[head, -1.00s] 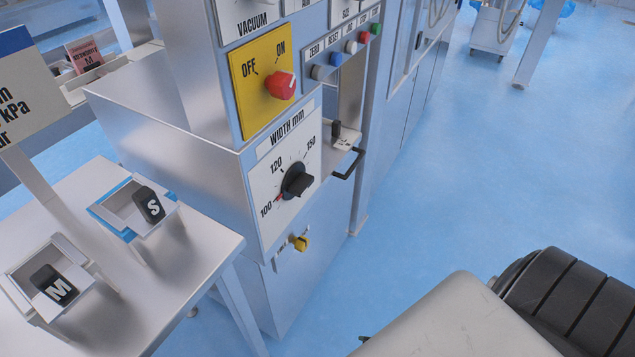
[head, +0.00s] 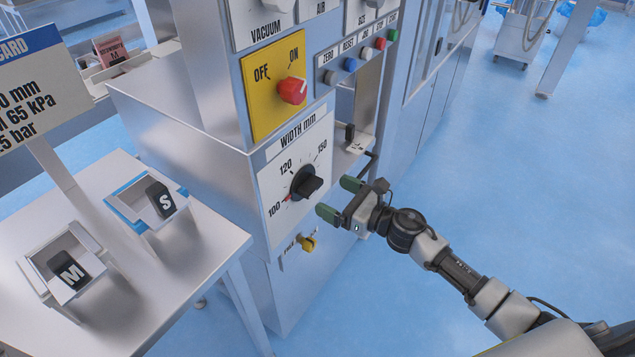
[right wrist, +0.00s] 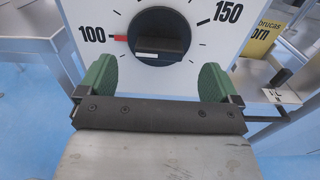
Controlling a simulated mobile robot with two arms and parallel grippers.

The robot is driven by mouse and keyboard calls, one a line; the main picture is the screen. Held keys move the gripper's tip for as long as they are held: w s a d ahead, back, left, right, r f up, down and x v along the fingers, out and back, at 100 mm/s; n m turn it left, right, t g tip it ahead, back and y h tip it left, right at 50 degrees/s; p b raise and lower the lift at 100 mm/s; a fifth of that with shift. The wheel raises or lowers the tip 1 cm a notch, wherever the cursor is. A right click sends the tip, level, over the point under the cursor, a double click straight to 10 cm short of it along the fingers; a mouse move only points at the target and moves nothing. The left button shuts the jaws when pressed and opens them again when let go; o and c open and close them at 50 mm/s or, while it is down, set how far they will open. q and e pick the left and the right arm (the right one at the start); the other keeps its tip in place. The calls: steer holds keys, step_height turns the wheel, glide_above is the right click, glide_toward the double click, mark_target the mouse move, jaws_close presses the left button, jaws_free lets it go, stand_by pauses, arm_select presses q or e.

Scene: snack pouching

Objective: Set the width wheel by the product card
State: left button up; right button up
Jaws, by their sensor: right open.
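The width wheel is a black knob (head: 306,183) on a white panel marked "WIDTH mm" (head: 292,141), with 100, 120 and 150 on its scale. A red mark shows by the 100. In the right wrist view the knob (right wrist: 159,36) is ahead, its bar roughly level. My right gripper (head: 336,198) is open just in front of the panel, right of and slightly below the knob. Its green fingers stand apart on either side of the knob in the right wrist view, not visibly touching it. The product card (head: 38,85) is at the left, partly cut off; "mm" and "65 kPa" show. My left gripper is not in view.
A yellow OFF/ON panel with a red switch (head: 292,90) sits above the wheel. A yellow knob (head: 309,243) is below it. A black handle (head: 372,165) juts out to the right. Bins marked M (head: 62,262) and S (head: 147,199) stand on the left table.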

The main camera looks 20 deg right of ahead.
mark_target(317, 187)
steer(key=x, duration=0.6)
steer(key=shift+p, duration=0.4)
steer(key=shift+c, duration=0.4)
steer(key=c, duration=0.9)
steer(key=shift+o, duration=0.2)
